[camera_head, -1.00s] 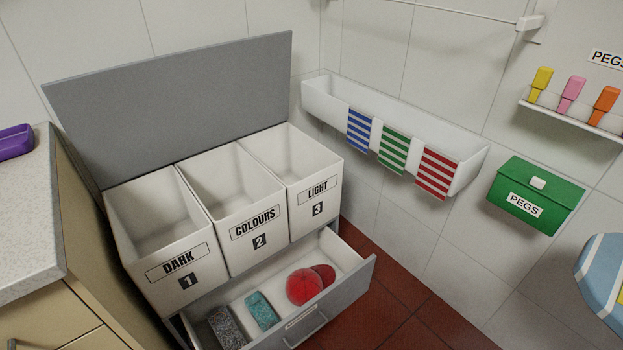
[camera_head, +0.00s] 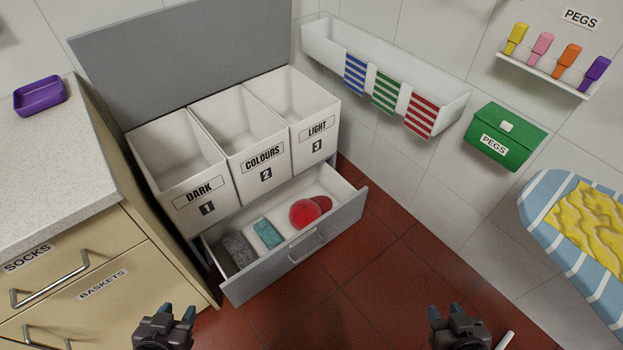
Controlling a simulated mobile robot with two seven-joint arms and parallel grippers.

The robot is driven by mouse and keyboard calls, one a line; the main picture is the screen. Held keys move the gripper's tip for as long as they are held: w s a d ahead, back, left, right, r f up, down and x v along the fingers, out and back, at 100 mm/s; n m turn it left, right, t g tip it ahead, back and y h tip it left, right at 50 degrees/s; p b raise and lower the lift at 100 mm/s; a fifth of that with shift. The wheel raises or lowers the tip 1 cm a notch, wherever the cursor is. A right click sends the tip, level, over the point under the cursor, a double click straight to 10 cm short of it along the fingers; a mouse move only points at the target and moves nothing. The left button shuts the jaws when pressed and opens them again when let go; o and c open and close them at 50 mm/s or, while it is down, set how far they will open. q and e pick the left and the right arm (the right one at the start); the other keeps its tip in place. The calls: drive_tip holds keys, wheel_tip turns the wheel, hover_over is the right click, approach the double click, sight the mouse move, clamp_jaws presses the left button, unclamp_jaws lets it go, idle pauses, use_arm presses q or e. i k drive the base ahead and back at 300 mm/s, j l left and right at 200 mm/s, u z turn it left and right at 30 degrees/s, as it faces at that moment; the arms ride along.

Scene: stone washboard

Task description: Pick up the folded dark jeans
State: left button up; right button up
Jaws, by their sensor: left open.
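A dark grey-blue folded item that looks like the jeans (camera_head: 236,252) lies at the left end of the open drawer (camera_head: 345,228), below the three bins. A teal folded item (camera_head: 267,233) lies just to its right, and a red cap (camera_head: 305,212) lies further right. My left gripper (camera_head: 177,313) is open and empty at the bottom edge, nearer than the drawer and left of it. My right gripper (camera_head: 458,313) is at the bottom right, away from the drawer; its fingers look apart and empty.
Bins marked DARK (camera_head: 200,205), COLOURS (camera_head: 262,175) and LIGHT (camera_head: 315,148) stand open above the drawer. A counter cabinet (camera_head: 120,270) is close on the left. An ironing board (camera_head: 535,208) with yellow cloth is at right. Red floor (camera_head: 390,280) in front is clear.

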sight(240, 252)
drive_tip(key=u, duration=2.7)
drive_tip(key=l+u, duration=0.15)
drive_tip(key=l, duration=0.25)
drive_tip(key=k+l+u, duration=0.15)
drive_tip(key=l, duration=0.2)
drive_tip(key=k+l, duration=0.1)
drive_tip(key=l, duration=0.25)
drive_tip(key=k+l, duration=0.1)
drive_tip(key=l, duration=0.25)
drive_tip(key=k+l, duration=0.1)
drive_tip(key=l, duration=0.2)
